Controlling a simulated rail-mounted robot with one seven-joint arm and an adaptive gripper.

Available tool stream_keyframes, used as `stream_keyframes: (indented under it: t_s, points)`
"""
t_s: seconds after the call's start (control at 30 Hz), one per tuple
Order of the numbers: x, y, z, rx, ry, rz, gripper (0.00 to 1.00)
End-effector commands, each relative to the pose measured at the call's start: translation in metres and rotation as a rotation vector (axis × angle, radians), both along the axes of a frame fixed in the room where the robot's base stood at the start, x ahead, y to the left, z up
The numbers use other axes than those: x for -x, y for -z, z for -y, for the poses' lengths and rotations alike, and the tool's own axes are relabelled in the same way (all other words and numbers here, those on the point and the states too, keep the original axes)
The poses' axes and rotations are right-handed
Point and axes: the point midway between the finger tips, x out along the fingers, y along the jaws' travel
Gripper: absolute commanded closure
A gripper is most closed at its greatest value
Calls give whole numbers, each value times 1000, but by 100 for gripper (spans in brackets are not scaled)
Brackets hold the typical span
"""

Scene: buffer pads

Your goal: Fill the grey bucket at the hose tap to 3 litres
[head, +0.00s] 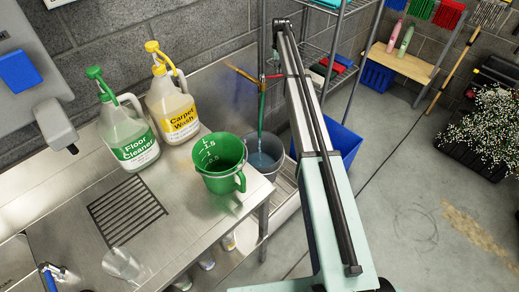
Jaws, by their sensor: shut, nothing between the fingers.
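The grey bucket (284,174) stands upright below the hose tap, just beyond the steel counter's right end. Bluish water (262,160) shows inside it; I cannot read a level in litres. The hose tap (243,74) is on the back wall, with brass-coloured and red parts. A green hose (262,105) hangs from it, its lower end over or inside the bucket. Whether water is running is too small to tell. The green measuring jug hides part of the bucket's left side. My arm rises just right of the bucket and tap. My gripper cannot be made out.
On the steel counter (185,222) stand the green measuring jug (222,182), a floor cleaner bottle (130,150), a carpet wash bottle (173,115) and a clear cup (120,264). A blue bin (345,140) stands behind my arm. The floor at right is mostly clear.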

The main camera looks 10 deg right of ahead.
Motion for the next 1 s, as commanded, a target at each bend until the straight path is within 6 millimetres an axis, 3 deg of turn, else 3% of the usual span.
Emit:
stream_keyframes:
  t_s: [0.33, 0.57, 0.87, 1.0]
  points:
    - [7, 0, 2, 1, 0, -1, 100]
    - [28, 0, 4, 0, 0, -1, 100]
    - [28, 0, 4, 0, -1, -1, 100]
    - [41, 0, 2, 0, 0, -1, 100]
